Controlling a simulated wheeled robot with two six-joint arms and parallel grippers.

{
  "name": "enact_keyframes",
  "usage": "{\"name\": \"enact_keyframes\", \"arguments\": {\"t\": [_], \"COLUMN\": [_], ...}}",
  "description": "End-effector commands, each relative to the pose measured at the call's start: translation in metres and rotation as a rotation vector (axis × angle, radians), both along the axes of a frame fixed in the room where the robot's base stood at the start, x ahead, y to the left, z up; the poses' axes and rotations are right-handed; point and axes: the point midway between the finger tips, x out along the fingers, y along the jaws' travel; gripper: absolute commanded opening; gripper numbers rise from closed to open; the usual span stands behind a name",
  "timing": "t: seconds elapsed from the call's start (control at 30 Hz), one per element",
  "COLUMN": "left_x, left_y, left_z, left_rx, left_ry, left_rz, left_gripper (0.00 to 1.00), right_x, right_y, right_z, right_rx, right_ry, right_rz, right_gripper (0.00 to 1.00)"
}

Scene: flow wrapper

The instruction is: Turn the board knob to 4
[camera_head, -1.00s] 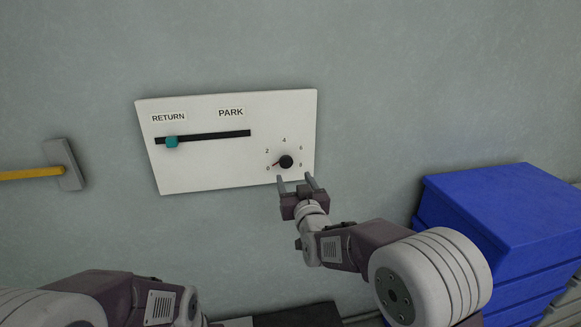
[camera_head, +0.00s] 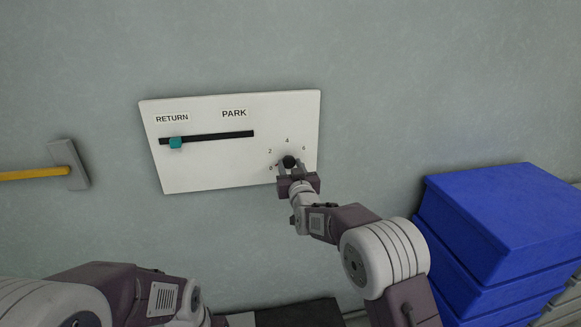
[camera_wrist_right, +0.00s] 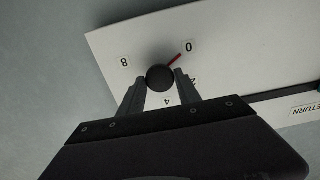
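The white board (camera_head: 210,170) hangs on the wall, with a black round knob (camera_head: 289,161) at its lower right. Numbers ring the knob. In the right wrist view the knob (camera_wrist_right: 160,78) has a red pointer aimed at the 0 label (camera_wrist_right: 189,47); the 4 label (camera_wrist_right: 167,101) is on the gripper side. My right gripper (camera_head: 290,166) is at the knob, one finger on each side. In the wrist view both fingers (camera_wrist_right: 160,84) appear to touch it. My left arm shows at lower left; its gripper is out of view.
A teal slider (camera_head: 176,143) sits near the left end of a black slot on the board, by RETURN. A yellow-handled tool (camera_head: 68,165) is on the wall at left. Blue crates (camera_head: 500,215) are stacked at right, near my right arm.

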Motion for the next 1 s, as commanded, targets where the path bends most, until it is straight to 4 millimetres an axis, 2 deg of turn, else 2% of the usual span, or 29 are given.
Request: {"name": "enact_keyframes", "arguments": {"t": [0.27,0.47,1.0], "left_x": [0.000,0.000,0.000], "left_y": [0.000,0.000,0.000], "left_z": [-0.003,-0.016,-0.072], "left_rx": [0.000,0.000,0.000], "left_ry": [0.000,0.000,0.000], "left_rz": [0.000,0.000,0.000], "left_gripper": [0.00,0.00,0.00], "right_x": [0.000,0.000,0.000], "right_y": [0.000,0.000,0.000], "right_z": [-0.001,-0.004,-0.005], "right_rx": [0.018,0.103,0.579], "right_ry": [0.004,0.020,0.113], "right_rz": [0.000,0.000,0.001], "right_gripper": [0.00,0.00,0.00]}}
